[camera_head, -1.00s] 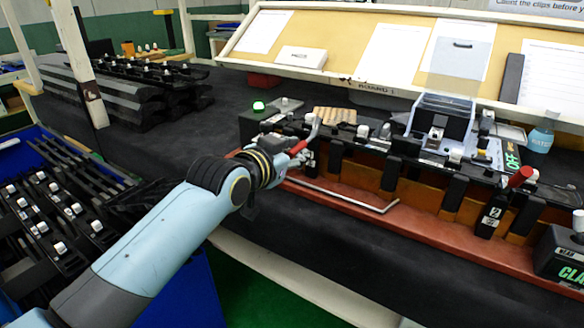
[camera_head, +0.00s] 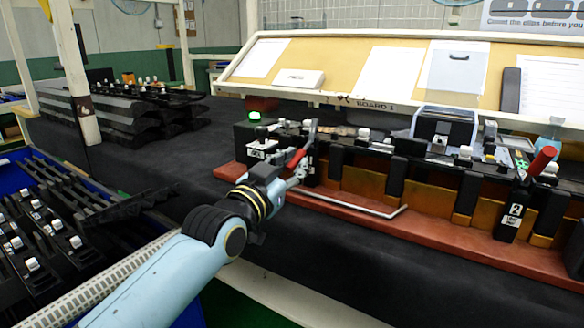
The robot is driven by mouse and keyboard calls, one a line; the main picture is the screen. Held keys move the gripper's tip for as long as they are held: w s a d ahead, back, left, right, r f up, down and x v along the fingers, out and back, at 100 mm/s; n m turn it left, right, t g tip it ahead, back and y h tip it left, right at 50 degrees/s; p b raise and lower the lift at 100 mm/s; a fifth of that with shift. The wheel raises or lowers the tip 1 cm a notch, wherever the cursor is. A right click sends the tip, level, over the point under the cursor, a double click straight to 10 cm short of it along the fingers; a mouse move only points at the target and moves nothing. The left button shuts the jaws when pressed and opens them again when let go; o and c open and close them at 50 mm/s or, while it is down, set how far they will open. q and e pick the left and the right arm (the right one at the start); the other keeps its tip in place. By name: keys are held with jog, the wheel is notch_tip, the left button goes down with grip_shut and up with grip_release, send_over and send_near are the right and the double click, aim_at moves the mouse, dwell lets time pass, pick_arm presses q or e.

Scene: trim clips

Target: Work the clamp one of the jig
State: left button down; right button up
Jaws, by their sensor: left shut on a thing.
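The jig is a long black and orange fixture on a red base (camera_head: 460,242). Clamp one stands near its left end, with a red handle (camera_head: 297,158) and a grey metal lever rising beside it. My left gripper (camera_head: 293,178) is at this handle, shut on it; its fingertips are small and partly hidden by the wrist. Clamp two (camera_head: 512,212), labelled 2, stands at the right with its red handle (camera_head: 541,161) pointing up. A green light (camera_head: 254,116) glows at the jig's left end. My right gripper is out of view.
A bent metal rod (camera_head: 355,207) lies along the jig's front. A blue bin (camera_head: 25,160) with black clip strips is at the left. Stacked black trim parts (camera_head: 125,110) lie at the back left. The dark table (camera_head: 170,155) is clear between them and the jig.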

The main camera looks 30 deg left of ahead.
pick_arm(q)
jog(key=shift+f, duration=0.1)
jog(key=c, duration=1.3)
grip_release()
jog(key=shift+o, duration=0.2)
jog(key=shift+s+f, duration=0.15)
jog(key=shift+s, duration=1.75)
jog(key=shift+s+f, duration=0.1)
jog(key=shift+s, duration=1.75)
